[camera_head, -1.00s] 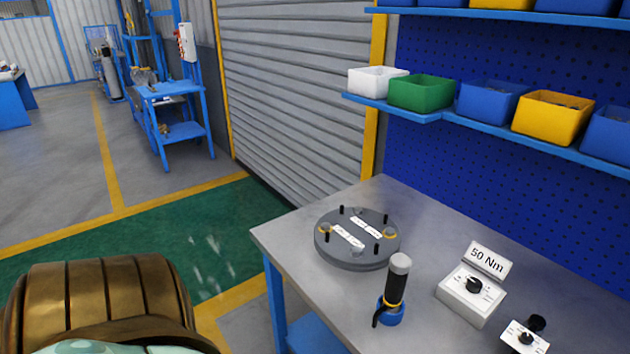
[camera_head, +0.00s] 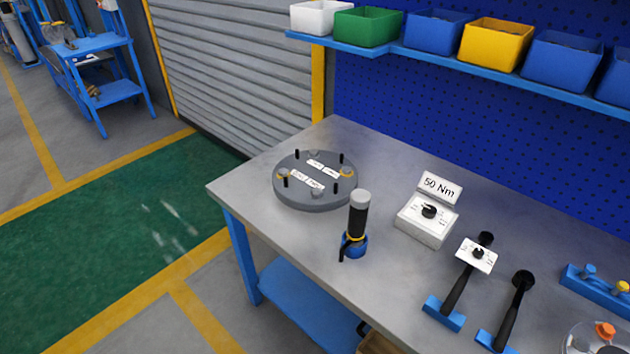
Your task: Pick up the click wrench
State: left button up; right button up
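Two long black wrench-like tools lie at the right of the grey workbench (camera_head: 390,282), each with its lower end at a blue block. The first tool (camera_head: 456,292) has a white plate with a dial (camera_head: 477,254) near its head. The second tool (camera_head: 510,315) is plain black with a round head, nearer the bottom edge. I cannot tell for sure which of them is the click wrench. Neither of my grippers is in view.
A round grey flanged disc (camera_head: 314,202) with upright studs sits at the bench's back left. A black, grey-topped tool (camera_head: 357,220) stands in a blue holder. A dial box (camera_head: 424,226) bears a "50 Nm" sign (camera_head: 440,187). A blue rack (camera_head: 590,292) is at right. Bins line the shelf above.

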aim_at(484, 242)
jog(key=z, duration=1.2)
jog(key=j+z, duration=0.35)
jog(key=k+j+z, duration=0.15)
jog(key=j+z, duration=0.15)
jog(key=k+j+z, duration=0.15)
jog(key=j+z, duration=0.2)
jog(key=k+j+z, duration=0.3)
jog(key=i+j, duration=0.1)
jog(key=j, duration=0.05)
